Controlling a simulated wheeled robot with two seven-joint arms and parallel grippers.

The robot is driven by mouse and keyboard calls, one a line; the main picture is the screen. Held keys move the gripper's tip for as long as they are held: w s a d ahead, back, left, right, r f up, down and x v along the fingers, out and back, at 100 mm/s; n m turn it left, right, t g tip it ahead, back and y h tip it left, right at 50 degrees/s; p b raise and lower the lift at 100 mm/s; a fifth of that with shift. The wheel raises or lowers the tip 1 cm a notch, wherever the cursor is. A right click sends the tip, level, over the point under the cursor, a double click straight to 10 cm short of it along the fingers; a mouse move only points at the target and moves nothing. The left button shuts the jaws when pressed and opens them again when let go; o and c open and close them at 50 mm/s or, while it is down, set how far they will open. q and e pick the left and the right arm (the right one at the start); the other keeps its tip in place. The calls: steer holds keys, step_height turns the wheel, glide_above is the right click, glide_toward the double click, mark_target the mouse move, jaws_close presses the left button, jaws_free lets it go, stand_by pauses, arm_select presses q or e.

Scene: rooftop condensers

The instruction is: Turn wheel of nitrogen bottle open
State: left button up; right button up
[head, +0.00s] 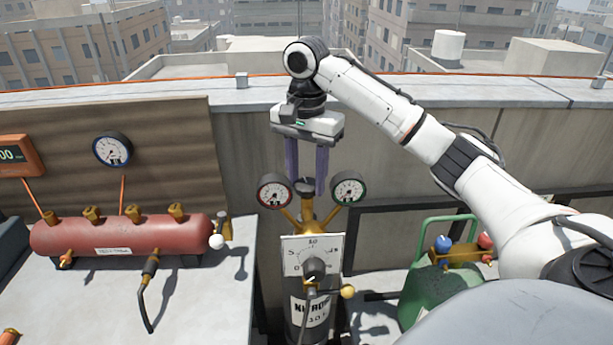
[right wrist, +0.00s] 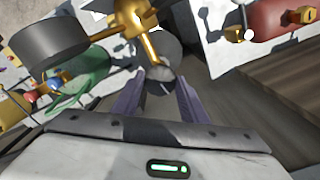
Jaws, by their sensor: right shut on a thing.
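The nitrogen bottle (head: 309,312) stands upright below the wall, with a brass valve (head: 307,214) on top. My right gripper (head: 307,184) comes down from above, its two purple fingers pointing down at the valve top. It is shut on the small dark wheel (head: 305,188), which is mostly hidden in the head view. In the right wrist view the grey wheel (right wrist: 161,82) sits between the fingertips (right wrist: 158,86), with the brass valve (right wrist: 136,22) beyond it. How far the wheel is turned cannot be told. My left gripper is not in view.
A red-rimmed gauge (head: 274,191) and a green-rimmed gauge (head: 348,188) flank the valve closely. A dial plate (head: 312,255) with a knob is in front. A red tank (head: 125,235) lies on the left table; a green cylinder (head: 425,290) stands at right.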

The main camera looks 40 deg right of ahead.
steer(key=n, duration=0.4)
steer(key=shift+n, duration=0.3)
steer(key=n, duration=0.4)
steer(key=shift+n, duration=0.3)
steer(key=n, duration=0.4)
steer(key=shift+d+n, duration=0.1)
steer(key=shift+n, duration=0.2)
steer(key=n, duration=0.3)
steer(key=shift+n, duration=0.3)
steer(key=n, duration=0.3)
steer(key=shift+n, duration=0.3)
steer(key=n, duration=0.4)
steer(key=shift+n, duration=0.3)
steer(key=n, duration=0.4)
steer(key=shift+d, duration=0.1)
steer(key=shift+n, duration=1.9)
